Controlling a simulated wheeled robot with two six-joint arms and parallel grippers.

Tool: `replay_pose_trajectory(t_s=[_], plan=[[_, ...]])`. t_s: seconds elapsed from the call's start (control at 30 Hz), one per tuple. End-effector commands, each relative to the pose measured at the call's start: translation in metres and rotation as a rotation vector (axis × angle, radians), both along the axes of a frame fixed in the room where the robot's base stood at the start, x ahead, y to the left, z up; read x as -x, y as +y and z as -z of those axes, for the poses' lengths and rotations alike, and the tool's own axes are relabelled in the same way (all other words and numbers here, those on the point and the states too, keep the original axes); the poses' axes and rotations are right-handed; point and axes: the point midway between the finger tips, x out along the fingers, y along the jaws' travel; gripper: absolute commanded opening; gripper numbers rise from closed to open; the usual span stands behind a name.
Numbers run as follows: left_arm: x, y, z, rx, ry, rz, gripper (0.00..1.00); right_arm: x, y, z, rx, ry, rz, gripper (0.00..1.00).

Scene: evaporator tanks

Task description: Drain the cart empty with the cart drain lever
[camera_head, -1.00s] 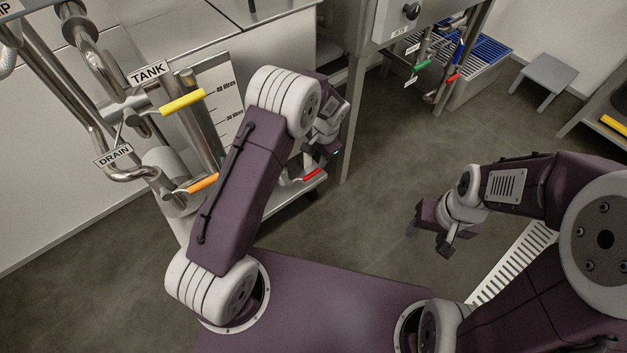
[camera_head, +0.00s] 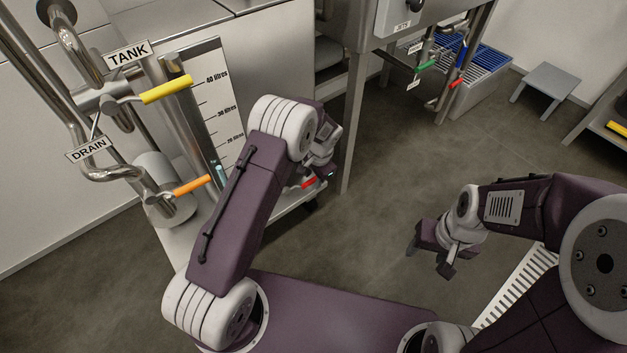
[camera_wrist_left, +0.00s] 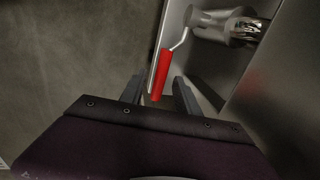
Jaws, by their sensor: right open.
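A red lever handle (camera_head: 308,183) shows low on the steel cart, beside my left gripper (camera_head: 326,176). In the left wrist view the red handle (camera_wrist_left: 165,75) hangs on a bent rod from a steel valve (camera_wrist_left: 225,27). Its lower end lies between the two spread fingers of my left gripper (camera_wrist_left: 158,92), with gaps visible on both sides. The left gripper is open. My right gripper (camera_head: 430,260) is open and empty above the floor. The cart's level scale (camera_head: 213,105) is marked in litres, with a pale blue-green patch low in its tube.
A yellow lever (camera_head: 167,89) sits by the TANK sign (camera_head: 127,53) and an orange lever (camera_head: 193,185) is below the DRAIN sign (camera_head: 89,149). A steel table leg (camera_head: 354,125) stands right of my left gripper. A grey stool (camera_head: 545,88) is farther back. The middle floor is clear.

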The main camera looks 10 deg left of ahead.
Motion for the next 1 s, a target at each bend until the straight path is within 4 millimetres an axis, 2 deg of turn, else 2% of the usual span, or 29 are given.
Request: replay_pose_trajectory(t_s=[0.07, 0.1, 0.2, 1.0], plan=[[0.0, 0.0, -0.0011, 0.0, 0.0, 0.0, 0.35, -0.0001, 0.0, -0.001, 0.0, 0.0, 0.0, 0.54], [0.0001, -0.0001, -0.0011, 0.0, 0.0, 0.0, 0.24, -0.0001, 0.0, -0.001, 0.0, 0.0, 0.0, 0.54], [0.0001, -0.0001, -0.0011, 0.0, 0.0, 0.0, 0.0, -0.0001, 0.0, -0.0011, 0.0, 0.0, 0.0, 0.54], [0.0002, -0.0002, -0.0011, 0.0, 0.0, 0.0, 0.0, -0.0001, 0.0, -0.001, 0.0, 0.0, 0.0, 0.54]])
